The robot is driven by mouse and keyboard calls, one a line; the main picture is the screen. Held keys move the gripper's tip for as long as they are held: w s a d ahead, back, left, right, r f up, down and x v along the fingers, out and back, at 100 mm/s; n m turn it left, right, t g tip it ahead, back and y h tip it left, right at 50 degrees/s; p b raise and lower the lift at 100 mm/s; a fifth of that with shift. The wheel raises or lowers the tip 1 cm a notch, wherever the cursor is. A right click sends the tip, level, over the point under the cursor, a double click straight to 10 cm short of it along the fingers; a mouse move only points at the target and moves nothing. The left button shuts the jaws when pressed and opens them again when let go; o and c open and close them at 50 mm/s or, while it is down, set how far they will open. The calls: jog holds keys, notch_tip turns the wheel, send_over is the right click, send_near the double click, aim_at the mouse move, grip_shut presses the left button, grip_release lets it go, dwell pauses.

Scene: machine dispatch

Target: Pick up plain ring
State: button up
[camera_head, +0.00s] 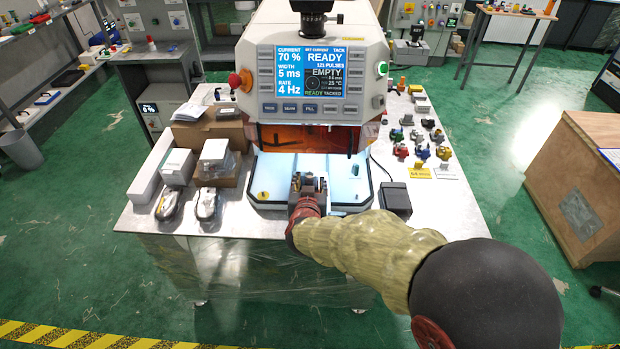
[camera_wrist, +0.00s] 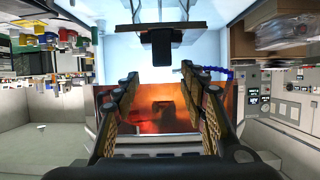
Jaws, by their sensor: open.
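I cannot make out a plain ring for sure in either view. A small dark-outlined piece (camera_head: 355,170) lies at the right of the machine's white tray (camera_head: 276,172); it is too small to tell if it is a ring. My gripper (camera_head: 309,180) is over the front middle of the tray, pointing into the machine, and hides what is behind it. In the wrist view my gripper (camera_wrist: 160,76) is open, with nothing between its fingers.
The machine (camera_head: 315,60) stands above the tray, with an orange window (camera_wrist: 160,108) behind. Boxes (camera_head: 215,155) and wrapped packs (camera_head: 207,203) crowd the left. A black pedal (camera_head: 395,197) and several small coloured parts (camera_head: 421,152) are at the right.

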aim_at(309, 180)
jog(key=w+f, duration=0.1)
jog(key=w+f+b, duration=0.1)
jog(key=w, duration=0.1)
jog(key=shift+a+f+b, duration=0.1)
jog(key=shift+f+b, duration=0.15)
jog(key=shift+b, duration=0.05)
jog(key=shift+w, duration=0.5)
jog(key=shift+c, duration=0.3)
jog(key=c, duration=1)
